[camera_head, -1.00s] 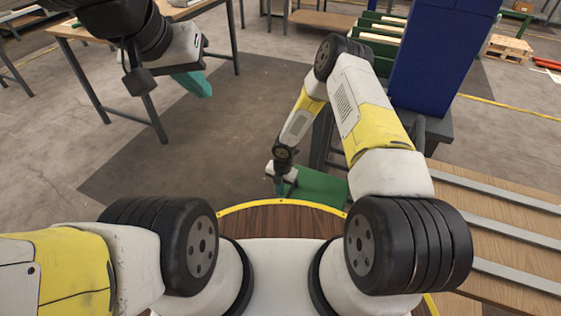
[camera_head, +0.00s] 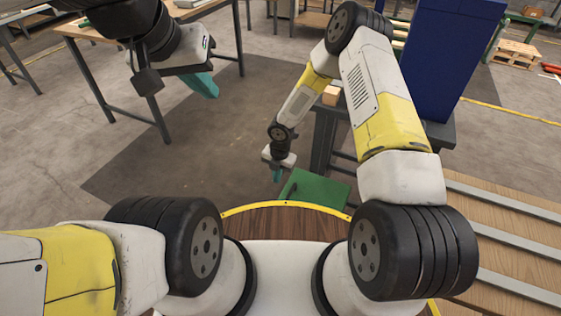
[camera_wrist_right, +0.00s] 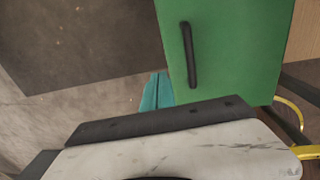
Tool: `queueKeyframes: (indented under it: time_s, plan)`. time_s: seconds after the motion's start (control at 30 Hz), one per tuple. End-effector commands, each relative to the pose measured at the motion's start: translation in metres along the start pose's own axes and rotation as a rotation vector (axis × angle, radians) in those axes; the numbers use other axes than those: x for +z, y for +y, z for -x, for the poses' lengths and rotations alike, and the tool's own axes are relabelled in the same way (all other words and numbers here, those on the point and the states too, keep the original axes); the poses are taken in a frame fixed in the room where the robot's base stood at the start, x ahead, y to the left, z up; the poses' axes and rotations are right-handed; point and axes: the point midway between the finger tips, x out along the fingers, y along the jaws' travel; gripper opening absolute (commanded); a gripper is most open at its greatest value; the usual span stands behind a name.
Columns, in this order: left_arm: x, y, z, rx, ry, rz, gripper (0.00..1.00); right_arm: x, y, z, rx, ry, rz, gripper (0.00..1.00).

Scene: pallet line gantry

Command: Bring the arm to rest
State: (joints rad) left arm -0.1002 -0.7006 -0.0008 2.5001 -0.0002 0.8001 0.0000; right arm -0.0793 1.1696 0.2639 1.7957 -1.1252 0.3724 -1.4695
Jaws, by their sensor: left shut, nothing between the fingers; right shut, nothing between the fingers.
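My left gripper (camera_head: 207,86) has teal fingers and hangs in the air at the upper left, in front of a work table. It is shut and empty. My right gripper (camera_head: 277,175) hangs low near the middle, just left of a green panel with a dark handle (camera_head: 318,188). Its teal fingers are shut with nothing between them. In the right wrist view the fingers (camera_wrist_right: 157,90) show beside the left edge of the green panel (camera_wrist_right: 232,50). I cannot tell whether they touch it. The right arm is bent, its elbow high.
A work table (camera_head: 150,22) stands at the upper left. A tall blue box (camera_head: 452,60) stands on a dark bench at the right, with a small wooden block (camera_head: 331,96) near it. Bare floor lies between.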

Motion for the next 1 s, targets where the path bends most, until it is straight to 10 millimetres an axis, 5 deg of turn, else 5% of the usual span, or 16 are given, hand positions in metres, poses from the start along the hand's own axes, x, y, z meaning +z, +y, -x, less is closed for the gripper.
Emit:
queueKeyframes:
  time_s: [0.2, 0.57, 0.67, 0.83, 1.0]
  plan:
    - [0.000, 0.000, 0.000, 0.000, 0.000, 0.000, 0.00, 0.001, 0.002, 0.034, 0.000, -0.001, -0.004, 0.00]
    - [0.000, 0.000, 0.000, 0.000, -0.001, 0.000, 0.00, 0.006, 0.001, 0.054, -0.002, -0.012, -0.031, 0.00]
    - [0.000, 0.000, 0.000, 0.000, -0.001, 0.000, 0.00, 0.020, -0.005, 0.084, -0.007, -0.046, -0.127, 0.00]
    - [0.000, 0.000, 0.000, 0.000, -0.001, 0.000, 0.00, 0.048, -0.030, 0.175, 0.002, -0.139, -0.450, 0.00]
    - [0.000, 0.000, 0.000, 0.000, 0.000, -0.001, 0.00, 0.055, -0.065, 0.267, 0.047, -0.214, -0.822, 0.00]
